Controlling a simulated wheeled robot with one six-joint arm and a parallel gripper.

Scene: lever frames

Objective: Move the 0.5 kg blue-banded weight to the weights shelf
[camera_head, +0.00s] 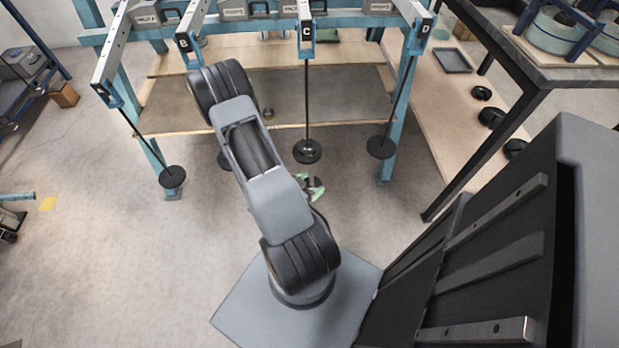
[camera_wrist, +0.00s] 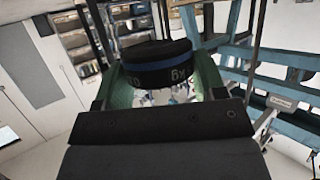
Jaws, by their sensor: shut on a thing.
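In the wrist view, a black round weight (camera_wrist: 155,66) with a blue band sits between the green fingers of my gripper (camera_wrist: 160,82). The fingers are shut on its sides. Pale print ending in "kg" shows upside down on its near face; the number is partly cut off. In the head view, my gripper (camera_head: 314,187) shows only as small green parts right of my arm, just in front of the disc under lever C (camera_head: 307,152). I cannot make out the held weight there. A low wooden shelf (camera_head: 440,135) at the right carries several black weights (camera_head: 491,117).
A blue frame (camera_head: 345,18) holds levers A to D with hanging rods. Discs hang under A (camera_head: 172,177) and D (camera_head: 381,147); the one under B is mostly behind my arm. A dark table (camera_head: 540,75) stands above the right shelf.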

